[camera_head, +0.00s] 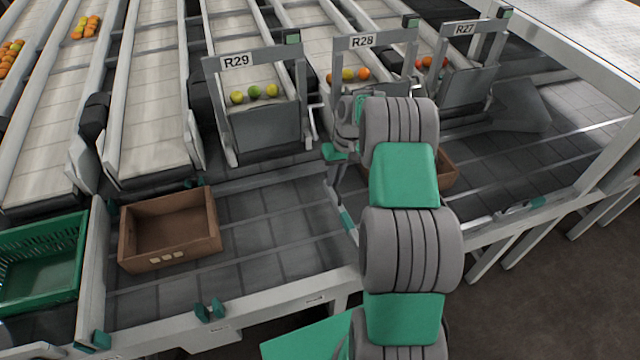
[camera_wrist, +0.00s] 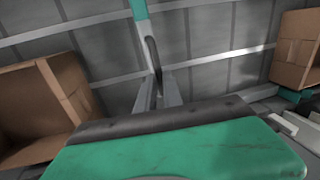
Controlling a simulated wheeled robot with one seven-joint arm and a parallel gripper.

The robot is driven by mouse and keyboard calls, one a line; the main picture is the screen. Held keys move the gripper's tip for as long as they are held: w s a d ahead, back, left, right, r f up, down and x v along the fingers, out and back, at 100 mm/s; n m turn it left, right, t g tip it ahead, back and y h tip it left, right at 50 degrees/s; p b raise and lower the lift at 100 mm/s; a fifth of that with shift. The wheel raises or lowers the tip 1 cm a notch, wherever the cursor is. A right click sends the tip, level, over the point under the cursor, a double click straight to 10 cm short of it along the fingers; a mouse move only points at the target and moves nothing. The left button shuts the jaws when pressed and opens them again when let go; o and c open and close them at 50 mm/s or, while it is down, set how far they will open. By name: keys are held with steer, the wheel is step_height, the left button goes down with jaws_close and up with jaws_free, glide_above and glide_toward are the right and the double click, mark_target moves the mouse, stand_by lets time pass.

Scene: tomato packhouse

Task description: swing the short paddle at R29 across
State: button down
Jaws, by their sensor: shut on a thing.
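The R29 sign (camera_head: 236,62) hangs over a lane whose grey end flap (camera_head: 265,130) is down, with yellow and green tomatoes (camera_head: 254,92) behind it. A slim pale bar with a green section (camera_head: 347,218), which looks like the short paddle, lies over the grey roller bed right of that lane. In the wrist view its green and white length (camera_wrist: 140,12) runs away at top centre, with a dark curved part (camera_wrist: 152,55) nearer. My gripper (camera_wrist: 157,90) is shut on the near end of this paddle. In the head view my arm partly hides the gripper.
A brown crate (camera_head: 170,253) stands on the bed at left, a green crate (camera_head: 40,285) beyond a divider. Another brown crate (camera_head: 447,168) is partly behind my arm. The bed (camera_head: 275,225) between the left brown crate and the paddle is clear. Lanes R28 (camera_head: 361,41) and R27 (camera_head: 464,29) are at right.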

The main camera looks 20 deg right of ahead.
steer(key=shift+d+r+m, duration=0.1)
steer(key=shift+d+m, duration=0.3)
steer(key=shift+d, duration=0.55)
steer(key=shift+d, duration=0.1)
steer(key=c, duration=1.7)
jaws_free()
steer(key=shift+d, duration=0.15)
steer(key=shift+c, duration=0.2)
steer(key=shift+o, duration=1.3)
steer(key=shift+a, duration=0.25)
step_height(320, 180, up, 8)
steer(key=d, duration=0.1)
steer(key=shift+d+f, duration=0.2)
steer(key=shift+d, duration=0.1)
